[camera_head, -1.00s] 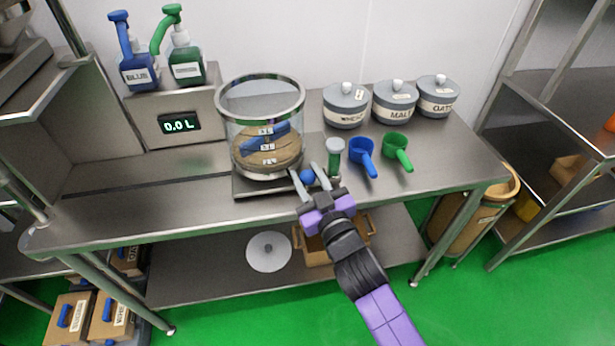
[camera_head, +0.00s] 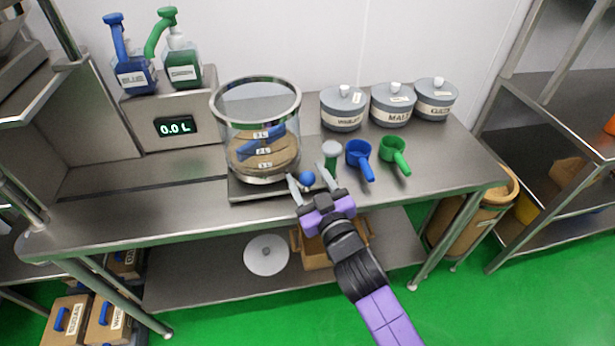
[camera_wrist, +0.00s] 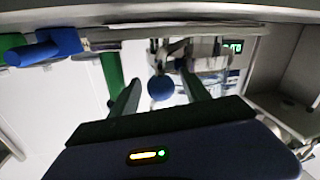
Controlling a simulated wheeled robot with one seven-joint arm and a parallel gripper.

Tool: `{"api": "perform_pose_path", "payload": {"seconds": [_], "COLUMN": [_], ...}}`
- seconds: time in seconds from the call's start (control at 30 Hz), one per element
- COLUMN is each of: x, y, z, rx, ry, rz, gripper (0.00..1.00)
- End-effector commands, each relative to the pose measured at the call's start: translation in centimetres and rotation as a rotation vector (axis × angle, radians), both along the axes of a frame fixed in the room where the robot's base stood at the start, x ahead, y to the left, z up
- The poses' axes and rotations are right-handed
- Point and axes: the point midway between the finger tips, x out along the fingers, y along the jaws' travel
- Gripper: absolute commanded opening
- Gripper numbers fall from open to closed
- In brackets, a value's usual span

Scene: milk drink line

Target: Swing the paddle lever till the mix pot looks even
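The mix pot (camera_head: 258,112) is a clear cylinder with a metal rim, standing on a flat base on the steel table. It holds a tan-brown mix (camera_head: 254,167) and a blue paddle (camera_head: 251,150). The paddle lever's blue ball knob (camera_head: 306,179) sits at the pot's front right. My gripper (camera_head: 307,173) is open, with one finger on each side of the knob. In the wrist view the knob (camera_wrist: 161,87) shows between my fingers (camera_wrist: 160,78), with gaps on both sides. The lever's rod is mostly hidden, and I cannot tell how even the mix is.
A green shaker with a pale top (camera_head: 331,153), a blue scoop (camera_head: 361,158) and a green scoop (camera_head: 395,154) stand right of the pot. Grey lidded jars (camera_head: 342,107) line the back. Pump bottles (camera_head: 184,72) stand on a box with a "0.0 L" display (camera_head: 175,127).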

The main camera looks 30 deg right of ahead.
Motion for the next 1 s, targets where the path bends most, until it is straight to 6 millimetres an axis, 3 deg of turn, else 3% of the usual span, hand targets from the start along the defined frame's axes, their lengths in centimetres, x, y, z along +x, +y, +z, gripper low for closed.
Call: {"api": "perform_pose_path", "payload": {"seconds": [0.27,0.7,1.0], "x": [-1.2,-7.2,-7.8], "y": [0.2,0.8,0.9], "z": [-0.2,-0.2,0.0], "rx": [-0.001,0.000,0.000], "ry": [0.000,0.001,0.000], "rz": [0.001,-0.001,0.000], "gripper": [0.55,0.55,0.55]}}
